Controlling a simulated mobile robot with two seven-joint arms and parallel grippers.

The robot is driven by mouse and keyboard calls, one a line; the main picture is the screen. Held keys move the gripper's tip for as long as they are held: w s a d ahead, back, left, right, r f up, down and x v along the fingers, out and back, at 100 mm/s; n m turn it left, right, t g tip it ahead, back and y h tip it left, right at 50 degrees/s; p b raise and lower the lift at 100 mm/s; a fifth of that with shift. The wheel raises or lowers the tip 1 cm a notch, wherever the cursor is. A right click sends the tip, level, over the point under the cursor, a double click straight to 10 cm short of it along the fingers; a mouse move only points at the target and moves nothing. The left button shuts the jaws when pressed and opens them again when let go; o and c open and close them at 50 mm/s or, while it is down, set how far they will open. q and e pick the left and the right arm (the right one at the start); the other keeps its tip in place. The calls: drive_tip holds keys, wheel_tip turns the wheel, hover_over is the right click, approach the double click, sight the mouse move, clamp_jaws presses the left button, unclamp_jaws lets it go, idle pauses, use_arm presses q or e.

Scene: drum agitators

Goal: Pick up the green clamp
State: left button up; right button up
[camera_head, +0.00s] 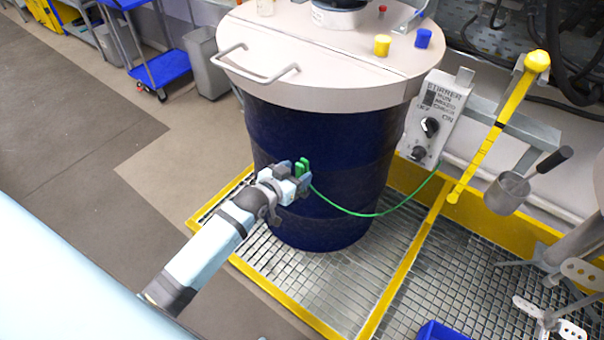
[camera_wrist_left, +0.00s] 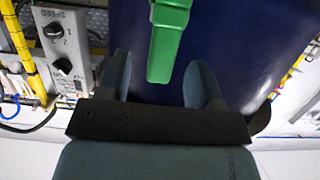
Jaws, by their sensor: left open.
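The green clamp (camera_head: 302,168) is in front of the dark blue drum (camera_head: 320,135), with a green cable (camera_head: 372,213) running from it to the stirrer control box. In the left wrist view the clamp (camera_wrist_left: 168,42) hangs upright against the drum (camera_wrist_left: 225,40), its lower end between and just beyond my fingers. My left gripper (camera_head: 297,182) is open at the clamp, with one finger on each side. In the wrist view a gap shows between each finger of the gripper (camera_wrist_left: 160,85) and the clamp. My right gripper is not in view.
The control box (camera_head: 433,118) stands right of the drum. The lid (camera_head: 300,70) has a handle and yellow and blue caps. A yellow-edged grating (camera_head: 325,290) lies below. A ladle (camera_head: 508,192) and metal stand are at right. Open floor (camera_head: 70,120) lies left.

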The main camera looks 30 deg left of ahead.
sight(299, 171)
use_arm(q)
drive_tip(key=x, duration=0.3)
drive_tip(key=shift+w+f, duration=0.1)
drive_tip(key=shift+w, duration=0.2)
drive_tip(key=shift+c, duration=0.2)
drive_tip(key=c, duration=1)
drive_tip(key=shift+o, duration=0.2)
wheel_tip(299, 171, up, 11)
drive_tip(key=shift+r+p, duration=0.15)
drive_tip(key=shift+p, duration=0.7)
wheel_tip(299, 171, up, 4)
drive_tip(key=p, duration=0.4)
